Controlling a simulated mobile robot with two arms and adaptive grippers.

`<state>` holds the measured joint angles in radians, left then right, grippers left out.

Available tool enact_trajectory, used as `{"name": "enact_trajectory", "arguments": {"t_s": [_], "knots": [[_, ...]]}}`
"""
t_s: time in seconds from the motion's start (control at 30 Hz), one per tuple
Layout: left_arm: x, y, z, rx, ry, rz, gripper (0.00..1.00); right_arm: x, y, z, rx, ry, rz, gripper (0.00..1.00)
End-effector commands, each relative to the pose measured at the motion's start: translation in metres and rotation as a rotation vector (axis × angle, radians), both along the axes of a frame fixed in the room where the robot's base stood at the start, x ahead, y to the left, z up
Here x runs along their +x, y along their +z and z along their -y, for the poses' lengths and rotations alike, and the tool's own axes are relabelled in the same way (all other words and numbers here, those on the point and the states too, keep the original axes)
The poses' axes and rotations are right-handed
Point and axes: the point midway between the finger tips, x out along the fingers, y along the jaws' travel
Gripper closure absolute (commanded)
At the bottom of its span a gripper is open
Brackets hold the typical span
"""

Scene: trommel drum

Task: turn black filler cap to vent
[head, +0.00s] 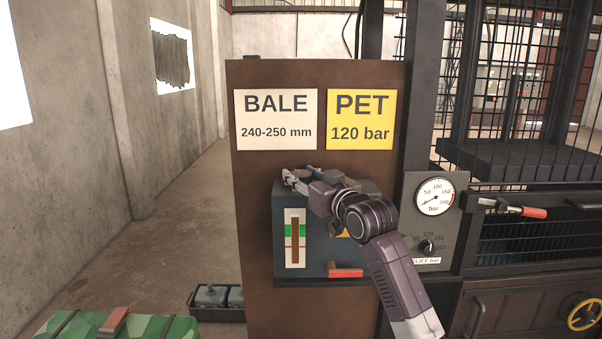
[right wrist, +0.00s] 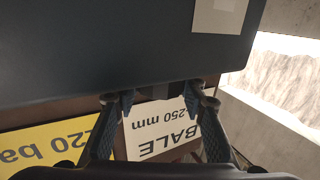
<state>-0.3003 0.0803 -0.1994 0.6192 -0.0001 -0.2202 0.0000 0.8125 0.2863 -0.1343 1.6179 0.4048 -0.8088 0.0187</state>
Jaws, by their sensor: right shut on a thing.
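The dark blue tank box (head: 325,235) is mounted on the brown panel, with a level gauge (head: 295,238) on its front. My right gripper (head: 292,177) is at the top left of this box, its arm coming from the lower right. In the right wrist view the fingers (right wrist: 161,92) are shut around a small dark piece (right wrist: 158,91) at the box edge, which appears to be the black filler cap. The fingers hide most of it, and its turn position cannot be read. My left gripper is out of view.
A red-handled valve (head: 345,272) sits low on the box's front. A pressure gauge (head: 435,197) and a dial are to the right, beside a red-handled lever (head: 527,211). A green camouflage case (head: 120,327) and a black crate (head: 215,314) are low at left.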

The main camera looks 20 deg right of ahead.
Motion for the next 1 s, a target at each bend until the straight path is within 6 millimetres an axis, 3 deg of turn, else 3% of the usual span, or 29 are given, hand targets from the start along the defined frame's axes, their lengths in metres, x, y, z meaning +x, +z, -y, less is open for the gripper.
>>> {"name": "enact_trajectory", "arguments": {"t_s": [0.4, 1.0], "knots": [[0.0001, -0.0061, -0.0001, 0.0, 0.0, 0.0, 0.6, 0.0008, -0.001, 0.0021, -0.002, 0.156, -0.001, 0.86], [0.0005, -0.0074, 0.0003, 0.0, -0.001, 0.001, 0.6, 0.0007, -0.001, 0.0009, 0.001, 0.196, -0.002, 0.86]]}}
